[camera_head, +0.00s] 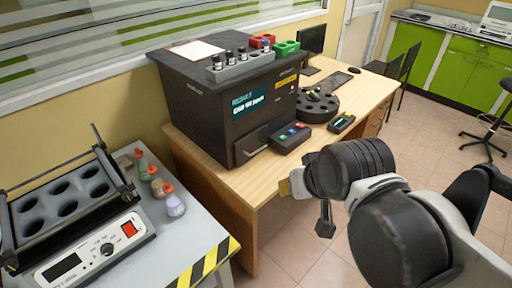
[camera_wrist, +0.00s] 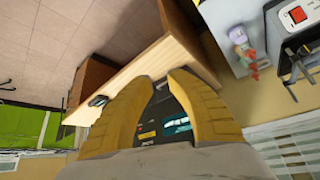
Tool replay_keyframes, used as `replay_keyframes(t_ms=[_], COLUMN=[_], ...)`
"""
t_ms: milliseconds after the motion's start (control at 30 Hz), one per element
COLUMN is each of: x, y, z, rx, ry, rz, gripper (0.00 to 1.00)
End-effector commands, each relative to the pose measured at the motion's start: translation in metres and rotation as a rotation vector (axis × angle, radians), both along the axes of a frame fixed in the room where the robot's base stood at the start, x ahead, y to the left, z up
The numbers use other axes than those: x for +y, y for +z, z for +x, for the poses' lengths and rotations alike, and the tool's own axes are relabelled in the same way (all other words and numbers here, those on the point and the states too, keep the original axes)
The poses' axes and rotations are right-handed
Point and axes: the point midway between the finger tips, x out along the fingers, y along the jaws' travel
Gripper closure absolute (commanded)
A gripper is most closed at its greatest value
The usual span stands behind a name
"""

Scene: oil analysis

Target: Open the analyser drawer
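The analyser (camera_head: 205,125) is a large black box with a lit screen, standing on the wooden desk. Its drawer (camera_head: 249,142) is low on the front face, with a pale bar handle, and looks shut. My gripper (camera_head: 291,186) is in front of the desk edge, to the right of and below the drawer, apart from the handle. In the wrist view, the two yellow fingers of my gripper (camera_wrist: 166,76) are apart with nothing between their tips. Part of the analyser (camera_wrist: 162,108) and its screen show through the gap. The drawer handle cannot be made out there.
At left, a grey bench (camera_head: 192,238) holds a heater block and several flasks. Open floor (camera_head: 290,235) lies before the desk.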

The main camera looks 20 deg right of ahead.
Motion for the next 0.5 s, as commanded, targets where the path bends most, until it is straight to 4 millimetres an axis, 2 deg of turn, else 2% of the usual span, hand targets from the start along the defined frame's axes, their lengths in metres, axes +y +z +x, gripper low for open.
replay_keyframes(t_ms=[100, 233, 367, 500], x=[-0.001, -0.002, -0.005, -0.009], y=[0.024, 0.044, 0.049, 0.039], z=[0.033, 0.084, 0.138, 0.198], rx=[0.037, 0.097, 0.159, 0.225], ry=[-0.070, -0.185, -0.306, -0.439], rz=[0.053, 0.130, 0.205, 0.278], gripper=[0.80, 0.80, 0.80, 0.80])
